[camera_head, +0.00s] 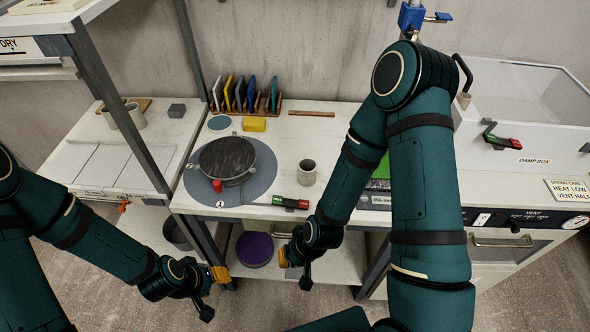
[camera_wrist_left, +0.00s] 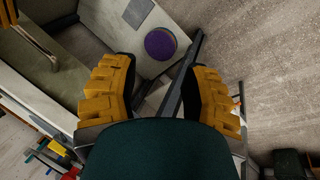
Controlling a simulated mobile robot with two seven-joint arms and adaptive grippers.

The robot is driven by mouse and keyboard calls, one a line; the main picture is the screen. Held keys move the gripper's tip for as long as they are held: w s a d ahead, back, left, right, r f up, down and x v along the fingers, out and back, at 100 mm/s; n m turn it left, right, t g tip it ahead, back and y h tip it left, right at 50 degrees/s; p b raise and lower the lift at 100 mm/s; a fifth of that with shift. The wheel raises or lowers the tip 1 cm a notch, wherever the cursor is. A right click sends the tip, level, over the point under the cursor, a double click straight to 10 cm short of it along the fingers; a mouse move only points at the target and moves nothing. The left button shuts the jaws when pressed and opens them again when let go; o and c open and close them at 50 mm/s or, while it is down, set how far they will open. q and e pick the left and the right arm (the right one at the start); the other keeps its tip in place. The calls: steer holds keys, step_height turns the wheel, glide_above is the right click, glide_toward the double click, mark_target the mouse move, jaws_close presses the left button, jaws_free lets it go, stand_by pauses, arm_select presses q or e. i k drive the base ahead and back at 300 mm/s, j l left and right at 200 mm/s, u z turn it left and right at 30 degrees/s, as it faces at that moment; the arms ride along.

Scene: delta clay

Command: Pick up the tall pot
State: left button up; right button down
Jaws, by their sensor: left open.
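A small grey-beige cylindrical pot (camera_head: 307,172) stands upright on the white worktop, right of the round turntable; it may be the tall pot. Two more pale pots (camera_head: 128,117) stand close together on the left bench, and I cannot tell which is tallest. My left gripper (camera_head: 216,275) is low in front of the worktop edge, apart from all the pots. In the left wrist view its two yellow fingers (camera_wrist_left: 160,82) are spread and empty. My right gripper (camera_head: 288,257) is in front of the worktop, and its jaws are too unclear to read.
A dark disc (camera_head: 228,158) lies on the grey turntable (camera_head: 262,178). A green-and-red tool (camera_head: 290,202) lies at the front edge. Coloured upright pieces (camera_head: 240,95) line the back. A purple disc (camera_head: 255,248) sits on the lower shelf; it also shows in the left wrist view (camera_wrist_left: 160,43).

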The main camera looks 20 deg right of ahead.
mark_target(307, 168)
steer(key=j+z, duration=0.15)
steer(key=z, duration=0.2)
steer(key=i+j+z, duration=0.1)
steer(key=z, duration=0.25)
steer(key=j+z, duration=0.15)
steer(key=z, duration=0.2)
